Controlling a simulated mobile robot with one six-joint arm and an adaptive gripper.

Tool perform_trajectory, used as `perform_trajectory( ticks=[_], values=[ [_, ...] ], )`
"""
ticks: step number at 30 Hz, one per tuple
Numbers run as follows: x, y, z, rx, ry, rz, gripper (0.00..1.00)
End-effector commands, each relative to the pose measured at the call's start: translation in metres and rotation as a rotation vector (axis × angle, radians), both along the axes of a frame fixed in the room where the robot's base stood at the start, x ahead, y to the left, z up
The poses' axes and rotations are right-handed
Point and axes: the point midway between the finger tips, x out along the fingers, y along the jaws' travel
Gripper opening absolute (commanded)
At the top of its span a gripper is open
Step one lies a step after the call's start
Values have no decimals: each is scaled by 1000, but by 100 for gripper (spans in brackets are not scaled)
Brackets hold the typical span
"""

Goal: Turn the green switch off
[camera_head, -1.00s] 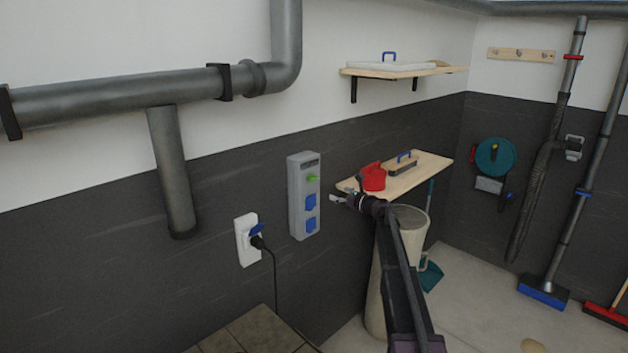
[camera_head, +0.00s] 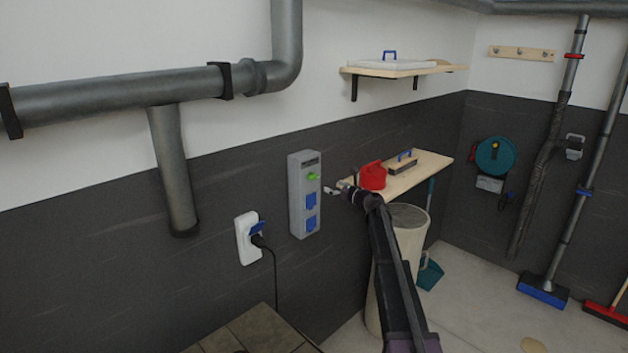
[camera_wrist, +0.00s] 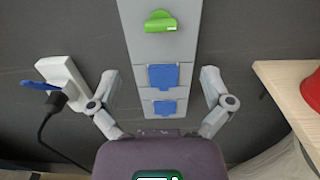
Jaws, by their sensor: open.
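The green switch (camera_head: 313,177) is a small knob near the top of a grey wall panel (camera_head: 294,205), above two blue socket covers. In the wrist view the green switch (camera_wrist: 160,21) is at the top centre, with a tilted handle, beyond my fingertips. My gripper (camera_head: 335,190) is just right of the panel in the head view, apart from the switch. In the wrist view my gripper (camera_wrist: 160,82) is open and empty, its two fingers on either side of the panel's lower part and blue covers.
A white wall socket (camera_head: 244,240) with a black plug and cable is left of the panel. A wooden shelf (camera_head: 425,172) right of it holds a red container (camera_head: 373,176) and a blue-handled tool. A pale bin (camera_head: 412,240) stands below.

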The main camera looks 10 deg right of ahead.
Motion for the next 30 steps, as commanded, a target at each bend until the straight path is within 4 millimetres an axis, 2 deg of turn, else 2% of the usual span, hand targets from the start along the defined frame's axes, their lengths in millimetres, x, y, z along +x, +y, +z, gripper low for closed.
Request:
perform_trajectory(
  ticks=[3,15,22,30],
  values=[
    [18,11,0,0,0,1,100],
    [65,45,0,0,0,0,100],
    [79,56,0,0,0,-1,100],
    [82,59,0,0,0,-1,100]
  ],
)
